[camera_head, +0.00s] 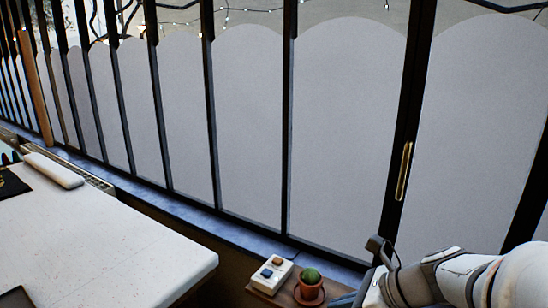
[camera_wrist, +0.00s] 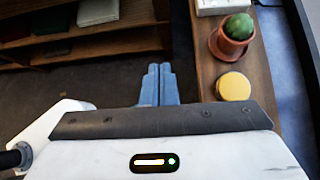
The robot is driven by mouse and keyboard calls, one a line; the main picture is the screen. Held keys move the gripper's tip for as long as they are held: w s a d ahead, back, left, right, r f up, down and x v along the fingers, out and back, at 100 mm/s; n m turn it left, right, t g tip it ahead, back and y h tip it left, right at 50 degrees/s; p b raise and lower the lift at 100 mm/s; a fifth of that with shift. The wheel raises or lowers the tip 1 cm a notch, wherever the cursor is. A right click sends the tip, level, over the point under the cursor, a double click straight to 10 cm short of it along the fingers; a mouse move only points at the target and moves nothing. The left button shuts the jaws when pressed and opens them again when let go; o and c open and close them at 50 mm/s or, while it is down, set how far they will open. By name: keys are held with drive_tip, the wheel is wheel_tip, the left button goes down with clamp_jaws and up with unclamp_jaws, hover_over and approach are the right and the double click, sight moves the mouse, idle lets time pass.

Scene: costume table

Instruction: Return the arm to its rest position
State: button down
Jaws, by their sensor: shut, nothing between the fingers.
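My arm (camera_head: 455,280) reaches in from the lower right of the head view, its white links bent near the window. In the wrist view, my gripper (camera_wrist: 157,84) shows two blue-grey fingers pressed together with nothing between them. The fingers point over dark floor, left of a narrow wooden ledge and apart from the things on it. In the head view, only a bluish piece of the gripper shows at the bottom edge, beside the cactus pot.
A yellow round lid (camera_wrist: 233,87) lies near the pot. A white table (camera_head: 95,245) is at left, wooden shelves (camera_wrist: 100,42) upper left, tall framed windows behind.

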drive_tip(key=s+d+n+g+h+p, duration=0.1)
drive_tip(key=s+n+h, duration=0.2)
drive_tip(key=n, duration=0.9)
drive_tip(key=s+d+n+g+h+p, duration=0.1)
drive_tip(key=s+n+h, duration=0.3)
drive_tip(key=n, duration=0.8)
drive_tip(key=shift+s+r+n+h, duration=0.15)
drive_tip(key=shift+r+n+h, duration=0.25)
drive_tip(key=shift+h, duration=0.3)
